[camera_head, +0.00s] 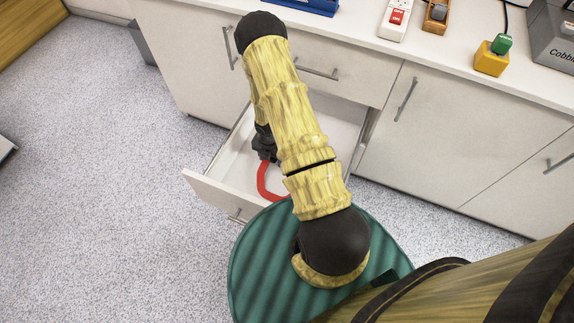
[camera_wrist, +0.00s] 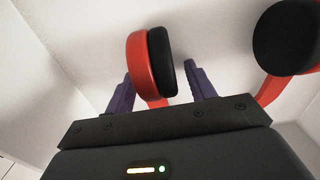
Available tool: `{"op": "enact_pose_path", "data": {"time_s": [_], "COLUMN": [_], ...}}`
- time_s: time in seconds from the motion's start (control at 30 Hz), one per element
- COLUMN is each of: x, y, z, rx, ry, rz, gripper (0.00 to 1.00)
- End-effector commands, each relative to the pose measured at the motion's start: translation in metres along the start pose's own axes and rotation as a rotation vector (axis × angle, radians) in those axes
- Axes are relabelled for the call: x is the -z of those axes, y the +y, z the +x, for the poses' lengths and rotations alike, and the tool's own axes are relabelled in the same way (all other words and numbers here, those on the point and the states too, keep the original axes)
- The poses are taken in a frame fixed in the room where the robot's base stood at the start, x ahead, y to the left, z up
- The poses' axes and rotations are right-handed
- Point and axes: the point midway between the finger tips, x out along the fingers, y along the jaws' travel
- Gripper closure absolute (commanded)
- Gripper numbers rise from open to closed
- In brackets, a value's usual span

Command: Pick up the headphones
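Red headphones with black ear pads lie in an open white drawer (camera_head: 218,190). In the head view only a curved red part of the headphones (camera_head: 265,180) shows; my arm hides the rest. In the wrist view one red ear cup (camera_wrist: 140,65) stands between the two purple fingers of my gripper (camera_wrist: 159,72), and the other ear cup (camera_wrist: 285,38) is at the upper right. The fingers are apart, one on each side of the near cup, with a gap visible. In the head view my gripper (camera_head: 265,150) is down inside the drawer, its fingers not clear.
White drawer walls close in around my gripper. Cabinets (camera_head: 450,140) stand behind and right. The countertop (camera_head: 350,35) holds a blue tray (camera_head: 305,5), a yellow block (camera_head: 491,60) and a grey box (camera_head: 555,40). Speckled floor (camera_head: 90,190) is clear at the left.

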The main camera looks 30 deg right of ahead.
Motion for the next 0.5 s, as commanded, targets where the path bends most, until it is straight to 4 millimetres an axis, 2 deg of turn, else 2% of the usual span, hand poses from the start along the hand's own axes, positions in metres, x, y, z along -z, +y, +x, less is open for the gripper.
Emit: {"op": "enact_pose_path", "data": {"time_s": [0.03,0.23,0.5], "x": [0.0001,-0.0002,-0.0005], "y": [0.0001,-0.0001,-0.0002], "z": [0.0000,0.0000,-0.0024], "rx": [0.000,0.000,0.000], "ry": [0.000,0.000,0.000], "rz": [0.000,0.001,0.001], "gripper": [0.56,0.95,0.95]}}
